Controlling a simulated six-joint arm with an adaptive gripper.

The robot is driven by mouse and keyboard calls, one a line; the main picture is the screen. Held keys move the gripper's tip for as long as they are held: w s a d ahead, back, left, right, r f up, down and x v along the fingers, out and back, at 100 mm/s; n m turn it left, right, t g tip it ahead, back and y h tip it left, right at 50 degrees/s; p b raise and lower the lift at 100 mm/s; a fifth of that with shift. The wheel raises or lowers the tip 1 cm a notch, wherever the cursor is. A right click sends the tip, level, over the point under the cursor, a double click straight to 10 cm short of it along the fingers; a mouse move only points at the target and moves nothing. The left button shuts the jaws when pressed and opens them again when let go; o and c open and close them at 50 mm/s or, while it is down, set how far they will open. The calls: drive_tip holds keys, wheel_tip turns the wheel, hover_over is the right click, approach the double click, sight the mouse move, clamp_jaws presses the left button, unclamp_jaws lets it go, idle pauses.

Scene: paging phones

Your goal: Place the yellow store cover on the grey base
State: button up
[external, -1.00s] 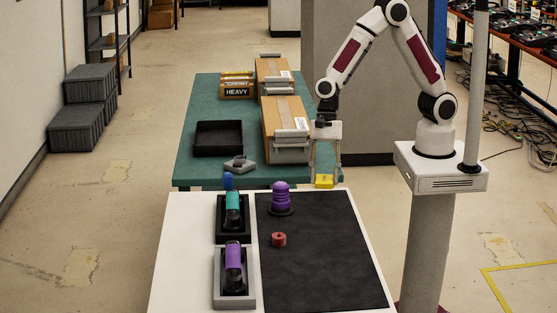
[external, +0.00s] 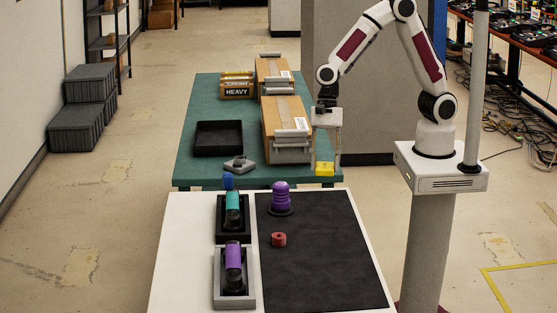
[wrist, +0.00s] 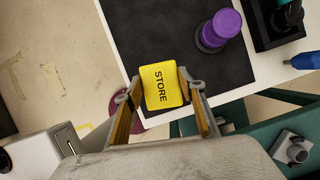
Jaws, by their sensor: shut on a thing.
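The yellow store cover (external: 325,169) is a small square block marked STORE. My gripper (external: 326,164) is shut on it and holds it up near the gap between the white table and the green table. In the wrist view the cover (wrist: 162,87) sits between the two fingertips (wrist: 163,86), its lettering facing the camera. A grey base (external: 240,165), a squarish piece with a round raised part, lies on the near edge of the green table, left of my gripper. It also shows at the lower right of the wrist view (wrist: 293,149). My gripper is apart from it.
Cardboard boxes (external: 287,128) with grey parts and a black tray (external: 219,139) stand on the green table. The white table bears a black mat (external: 325,255), a purple stacked piece (external: 281,196), a red ring (external: 279,239) and two cradles with teal and purple handsets.

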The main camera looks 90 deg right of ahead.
drive_tip(key=shift+w+d, duration=0.2)
drive_tip(key=shift+d, duration=0.2)
drive_tip(key=w+d+r+m+t+h, duration=0.1)
drive_tip(key=w+d+m, duration=0.4)
drive_tip(key=w+d, duration=0.8)
drive_tip(key=w+d+r+m+t+h, duration=0.1)
drive_tip(key=w+d+m, duration=0.5)
drive_tip(key=w+d, duration=0.6)
drive_tip(key=d+r+t, duration=0.1)
drive_tip(key=d+r, duration=0.1)
drive_tip(key=d, duration=0.1)
drive_tip(key=shift+w+d+r+h, duration=0.15)
drive_tip(key=shift+w+r+h, duration=0.25)
drive_tip(key=shift+m, duration=0.3)
drive_tip(key=shift+f, duration=0.1)
drive_tip(key=shift+f, duration=2.45)
